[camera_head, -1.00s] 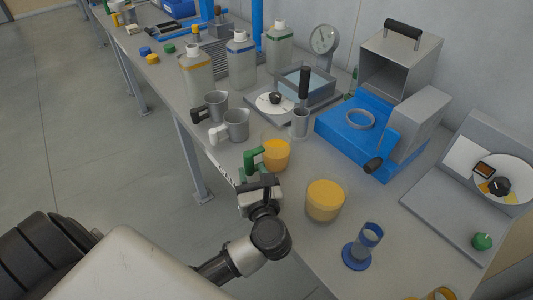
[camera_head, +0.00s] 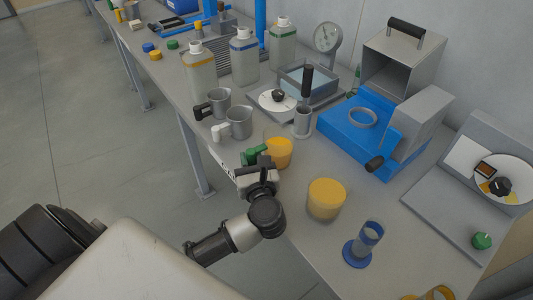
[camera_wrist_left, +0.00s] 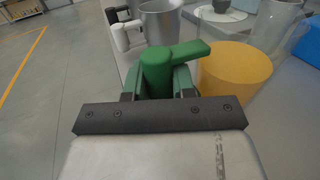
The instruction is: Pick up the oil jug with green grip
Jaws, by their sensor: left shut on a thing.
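The oil jug (camera_head: 278,153), filled with yellow-orange oil, stands near the front edge of the bench. Its green grip (camera_head: 252,155) sticks out to the left. My left gripper (camera_head: 259,161) is at the grip from the front, partly covering it. In the left wrist view the green grip (camera_wrist_left: 165,70) is between the two dark fingers, and the gripper is shut on it. The jug's yellow body (camera_wrist_left: 235,68) is just right of the grip there. The jug appears upright on the bench. My right gripper is not in view.
Metal jugs with a white grip (camera_head: 221,132) and a black grip (camera_head: 203,112) stand just behind. A yellow-filled beaker (camera_head: 326,198) stands to the right. A metal cylinder with a black handle (camera_head: 303,122) and a blue machine (camera_head: 345,125) are farther back.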

